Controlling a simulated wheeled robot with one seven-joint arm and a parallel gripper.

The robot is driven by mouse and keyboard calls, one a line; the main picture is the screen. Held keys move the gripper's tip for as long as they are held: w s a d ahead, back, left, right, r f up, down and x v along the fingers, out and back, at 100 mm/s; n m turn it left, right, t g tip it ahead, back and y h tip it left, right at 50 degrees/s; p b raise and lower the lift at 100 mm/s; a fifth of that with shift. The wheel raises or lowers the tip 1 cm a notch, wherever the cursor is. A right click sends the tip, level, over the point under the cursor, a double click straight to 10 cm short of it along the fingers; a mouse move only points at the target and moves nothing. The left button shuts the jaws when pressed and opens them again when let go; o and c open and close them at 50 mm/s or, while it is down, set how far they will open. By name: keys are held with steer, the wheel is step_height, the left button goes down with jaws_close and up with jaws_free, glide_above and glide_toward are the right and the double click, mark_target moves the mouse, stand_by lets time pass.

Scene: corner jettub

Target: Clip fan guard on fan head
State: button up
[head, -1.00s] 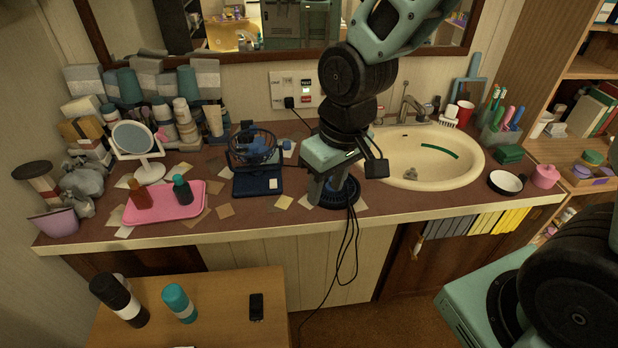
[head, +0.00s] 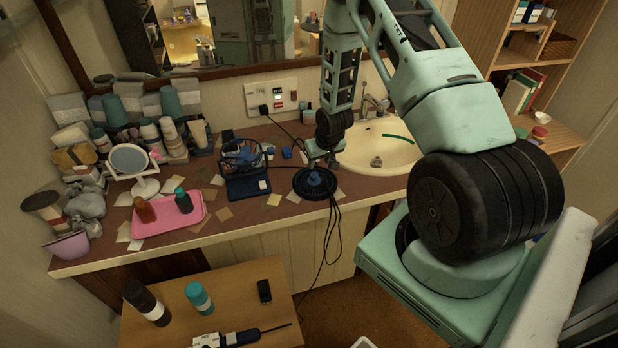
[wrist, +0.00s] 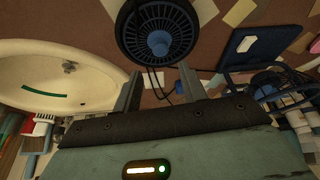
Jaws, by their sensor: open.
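The fan guard, a round dark ribbed disc with a blue knob at its centre (head: 315,184), lies on the counter near its front edge. In the wrist view the guard (wrist: 158,36) fills the upper middle, just beyond my fingertips. The fan (head: 247,187) stands left of it on a dark blue base; its caged head (head: 241,154) with blue parts inside is tilted back. The base also shows in the wrist view (wrist: 240,58). My gripper (head: 319,163) is open and empty behind the guard, beside the sink; it also shows in the wrist view (wrist: 160,74). I cannot tell whether the fingertips touch the guard.
The sink (head: 375,150) is right of my gripper. Black cables (head: 330,235) hang over the counter edge below the guard. A pink tray (head: 165,222) with two bottles and a mirror (head: 130,160) stand left. Loose cards lie around. A wooden table (head: 215,285) is in front.

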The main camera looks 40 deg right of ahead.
mark_target(315, 175)
steer(key=b+x, duration=0.5)
steer(key=x, duration=0.3)
steer(key=shift+w+f+b, duration=0.15)
steer(key=shift+f+b, duration=0.25)
jaws_close()
step_height(315, 175, up, 8)
steer(key=p, duration=0.5)
steer(key=shift+r, duration=0.15)
